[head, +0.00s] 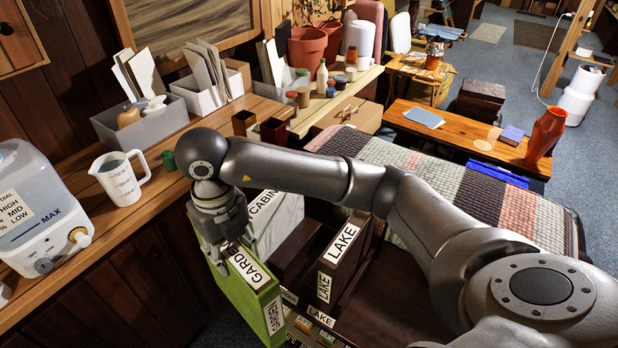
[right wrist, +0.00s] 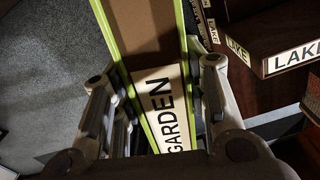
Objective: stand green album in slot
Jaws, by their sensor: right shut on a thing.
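The green album (head: 246,296), with white GARDEN labels, is held upright in my right gripper (head: 222,252). In the right wrist view the green album (right wrist: 165,105) lies between the two fingers of my right gripper (right wrist: 158,75). In the head view it is at the left side of a dark rack (head: 385,305), beside labelled slots. A brown LAKE album (head: 343,252) stands upright in the rack, and it also shows in the right wrist view (right wrist: 275,42). A white CABIN album (head: 283,222) stands behind. The green album's lower end is hidden. My left gripper is not in view.
A wooden counter (head: 130,215) at the left holds a measuring jug (head: 119,178), a white appliance (head: 35,205) and grey bins (head: 140,120). A patchwork-covered surface (head: 470,195) lies behind my right arm. Grey floor shows left of the album in the right wrist view.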

